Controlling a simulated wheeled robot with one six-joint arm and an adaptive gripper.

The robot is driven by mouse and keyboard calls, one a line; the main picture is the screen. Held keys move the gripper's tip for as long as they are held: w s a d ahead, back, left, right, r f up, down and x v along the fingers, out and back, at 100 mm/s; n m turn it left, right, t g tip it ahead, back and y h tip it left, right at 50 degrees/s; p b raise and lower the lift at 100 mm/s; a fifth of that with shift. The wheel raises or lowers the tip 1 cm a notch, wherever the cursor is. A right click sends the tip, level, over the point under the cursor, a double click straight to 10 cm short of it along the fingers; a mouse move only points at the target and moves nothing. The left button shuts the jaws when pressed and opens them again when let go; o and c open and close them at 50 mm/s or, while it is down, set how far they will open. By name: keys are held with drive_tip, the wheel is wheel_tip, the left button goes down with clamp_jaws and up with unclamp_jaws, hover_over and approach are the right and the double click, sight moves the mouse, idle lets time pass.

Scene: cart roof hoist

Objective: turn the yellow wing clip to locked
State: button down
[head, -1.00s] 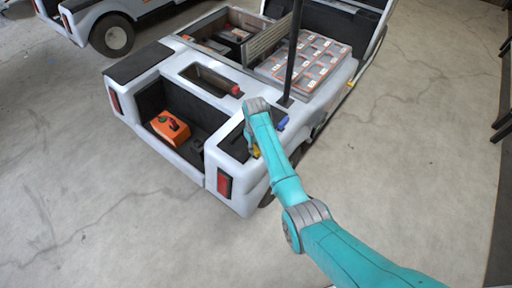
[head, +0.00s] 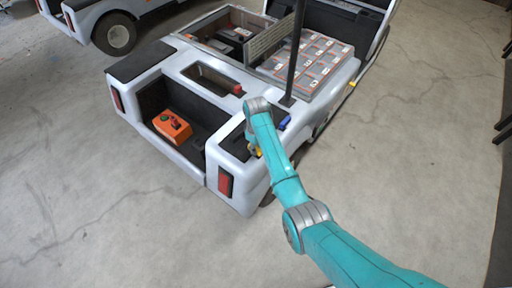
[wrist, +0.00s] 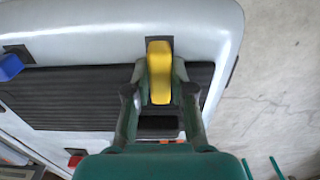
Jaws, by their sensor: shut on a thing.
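The yellow wing clip (wrist: 159,72) sits on a dark base at the edge of the cart's grey-white body (wrist: 100,25). In the wrist view its long side runs up and down the picture. My gripper (wrist: 160,80) is shut on it, with one green finger on each side. In the head view only a bit of yellow (head: 257,151) shows beside my arm. My gripper is mostly hidden there behind the arm.
A blue clip (wrist: 10,67) and a red one (wrist: 75,160) lie to the left in the wrist view. A black pole (head: 296,55) rises from the cart near my arm. An orange box (head: 172,126) sits in the rear bay. Open floor lies to the right.

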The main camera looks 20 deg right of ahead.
drive_tip(key=c, duration=1)
unclamp_jaws()
wheel_tip(320, 180, up, 12)
drive_tip(key=shift+a, duration=0.1)
